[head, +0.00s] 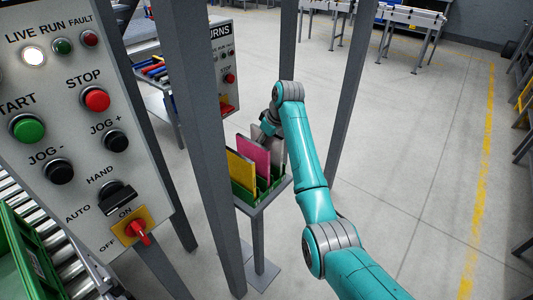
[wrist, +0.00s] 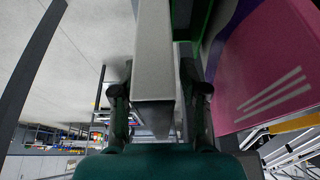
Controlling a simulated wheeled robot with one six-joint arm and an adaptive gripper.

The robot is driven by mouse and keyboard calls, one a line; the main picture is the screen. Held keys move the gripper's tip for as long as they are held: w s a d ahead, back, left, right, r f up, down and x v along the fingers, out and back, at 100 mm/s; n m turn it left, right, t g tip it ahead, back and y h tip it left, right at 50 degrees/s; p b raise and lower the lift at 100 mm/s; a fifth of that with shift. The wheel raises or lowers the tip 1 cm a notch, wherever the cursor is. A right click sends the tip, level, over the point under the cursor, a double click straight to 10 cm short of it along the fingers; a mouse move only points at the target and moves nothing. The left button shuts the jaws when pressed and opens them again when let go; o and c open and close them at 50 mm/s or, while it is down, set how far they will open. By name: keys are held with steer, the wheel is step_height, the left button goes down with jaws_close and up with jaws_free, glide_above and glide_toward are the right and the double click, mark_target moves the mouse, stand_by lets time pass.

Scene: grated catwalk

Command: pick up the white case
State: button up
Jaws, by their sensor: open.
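The white case (wrist: 154,50) stands edge-on in the wrist view, between the two fingers of my gripper (wrist: 158,92). The fingers are open, one on each side of it; I cannot tell whether either touches it. In the head view the white case (head: 257,132) is mostly hidden behind the pink case and my gripper. My gripper (head: 265,130) reaches down there at the far end of the green rack (head: 244,194). The rack holds the cases upright on a small grey stand.
A pink case (head: 255,154) and a yellow case (head: 240,168) stand in the same rack; the pink one (wrist: 262,62) is close beside my gripper in the wrist view. Grey posts (head: 200,130) and a control panel (head: 75,110) are to the left. Open floor lies right.

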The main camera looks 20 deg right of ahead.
steer(key=shift+f, duration=0.25)
stand_by(0.3)
jaws_close()
